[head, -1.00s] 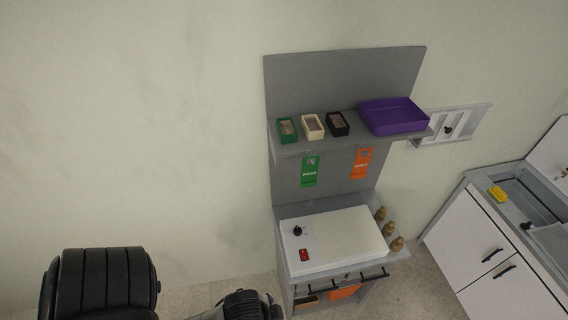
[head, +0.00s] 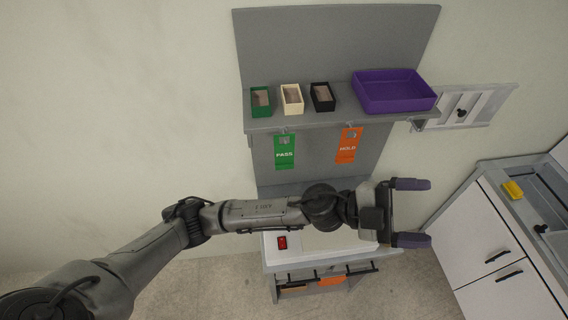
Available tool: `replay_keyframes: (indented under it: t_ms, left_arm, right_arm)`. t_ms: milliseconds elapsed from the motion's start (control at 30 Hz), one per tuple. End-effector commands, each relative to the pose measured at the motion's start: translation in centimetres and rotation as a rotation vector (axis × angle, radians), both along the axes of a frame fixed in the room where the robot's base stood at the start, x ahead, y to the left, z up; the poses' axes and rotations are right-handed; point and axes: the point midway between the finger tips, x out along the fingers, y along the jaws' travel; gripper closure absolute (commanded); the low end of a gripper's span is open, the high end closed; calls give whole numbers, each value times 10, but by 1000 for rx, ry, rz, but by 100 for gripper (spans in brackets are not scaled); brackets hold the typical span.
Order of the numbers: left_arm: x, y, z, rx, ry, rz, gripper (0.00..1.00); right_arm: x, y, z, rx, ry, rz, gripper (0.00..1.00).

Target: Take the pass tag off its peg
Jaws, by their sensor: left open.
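The green pass tag (head: 284,153) hangs from a peg under the shelf of the grey stand in the head view. An orange hold tag (head: 348,147) hangs to its right. My left gripper (head: 421,212) is open and empty, with purple-grey fingertips pointing right. It shows to the right of and below both tags, apart from them. My left arm crosses the picture below the pass tag and hides part of the white machine (head: 326,242). My right gripper is not in view.
The shelf (head: 262,124) holds green, cream and black boxes and a purple tray (head: 393,92). A white wall panel (head: 490,104) is at the right. A cabinet with a yellow item (head: 512,190) stands far right. The wall at left is bare.

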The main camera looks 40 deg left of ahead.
Motion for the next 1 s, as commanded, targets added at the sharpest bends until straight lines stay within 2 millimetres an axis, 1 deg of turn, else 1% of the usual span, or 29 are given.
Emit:
replay_keyframes:
  t_ms: [33, 133, 167, 267, 300, 367, 400, 467, 500, 567, 600, 700, 800, 833, 900, 1000]
  left_arm:
    - [0, -5, -2, 100, -79, -85, 13]
    - [-1, -8, -11, 320, -177, -249, 13]
    - [0, -5, -15, 393, -196, -291, 13]
    - [10, 15, -31, 664, -225, -399, 13]
    - [16, 28, -36, 779, -219, -428, 13]
    - [26, 54, -42, 952, -193, -454, 13]
    - [34, 73, -43, 1065, -164, -459, 13]
    - [44, 106, -42, 1228, -107, -452, 13]
    - [50, 129, -39, 1328, -59, -439, 13]
    - [57, 163, -32, 1463, 21, -407, 13]
    - [61, 186, -25, 1542, 78, -381, 13]
    - [63, 236, -7, 1699, 220, -308, 13]
    - [61, 276, 12, 1805, 348, -237, 13]
    - [59, 286, 16, 1828, 381, -220, 13]
    - [56, 304, 26, 1868, 446, -184, 13]
    - [52, 321, 33, 1903, 510, -151, 13]
  right_arm:
    - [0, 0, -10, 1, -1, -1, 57]
    - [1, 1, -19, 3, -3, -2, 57]
    - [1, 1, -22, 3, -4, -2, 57]
    - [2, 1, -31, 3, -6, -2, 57]
    - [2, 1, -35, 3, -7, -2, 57]
    - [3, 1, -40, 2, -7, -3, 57]
    - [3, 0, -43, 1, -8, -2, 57]
    - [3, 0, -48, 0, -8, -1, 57]
    - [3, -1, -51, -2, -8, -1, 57]
    - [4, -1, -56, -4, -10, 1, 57]
    - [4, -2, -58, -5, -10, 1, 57]
    - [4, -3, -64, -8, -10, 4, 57]
    - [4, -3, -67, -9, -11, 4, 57]
    - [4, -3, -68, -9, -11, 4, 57]
    - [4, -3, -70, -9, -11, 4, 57]
    - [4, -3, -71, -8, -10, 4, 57]
